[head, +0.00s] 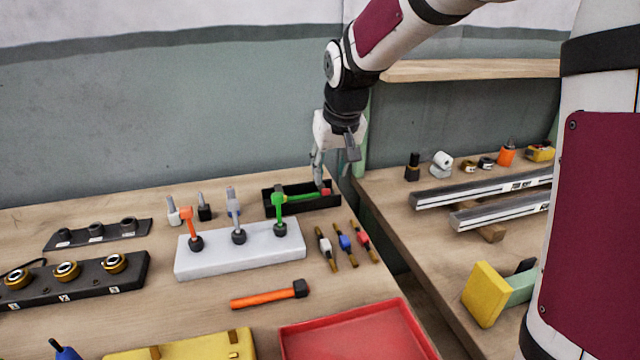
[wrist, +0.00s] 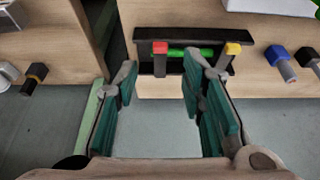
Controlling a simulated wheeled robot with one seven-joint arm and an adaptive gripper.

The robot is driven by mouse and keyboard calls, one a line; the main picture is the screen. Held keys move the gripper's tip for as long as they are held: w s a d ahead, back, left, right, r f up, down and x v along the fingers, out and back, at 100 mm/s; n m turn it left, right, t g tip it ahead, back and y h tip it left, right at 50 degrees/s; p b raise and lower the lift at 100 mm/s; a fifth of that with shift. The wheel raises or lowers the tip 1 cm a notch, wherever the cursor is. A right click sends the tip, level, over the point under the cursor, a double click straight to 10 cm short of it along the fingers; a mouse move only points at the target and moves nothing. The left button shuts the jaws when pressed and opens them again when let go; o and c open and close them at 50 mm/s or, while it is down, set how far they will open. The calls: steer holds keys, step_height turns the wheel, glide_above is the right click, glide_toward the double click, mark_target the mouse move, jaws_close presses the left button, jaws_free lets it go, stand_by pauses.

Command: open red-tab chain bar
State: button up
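A green bar (head: 304,196) lies in a long black tray (head: 268,207) at the back of the bench. It has a red tab (head: 325,191) at its right end in the head view, and the red tab is at the left in the wrist view (wrist: 160,47). A yellow tab (wrist: 233,48) is at the other end. My gripper (head: 325,172) points down over the tray's right end, by the red tab. In the wrist view my gripper (wrist: 158,62) has its fingers spread with nothing between them. Contact with the tab cannot be told.
A white block (head: 240,257) with orange, grey and green levers stands before the tray. Several small colour-banded pieces (head: 343,243) lie to its right. A red tray (head: 355,335) is at the front. Silver rails (head: 485,188) lie on the right bench, beyond a gap.

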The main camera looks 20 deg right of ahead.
mark_target(326, 190)
steer(key=b+x, duration=0.1)
steer(key=x, duration=0.5)
steer(key=shift+f, duration=0.1)
jaws_close()
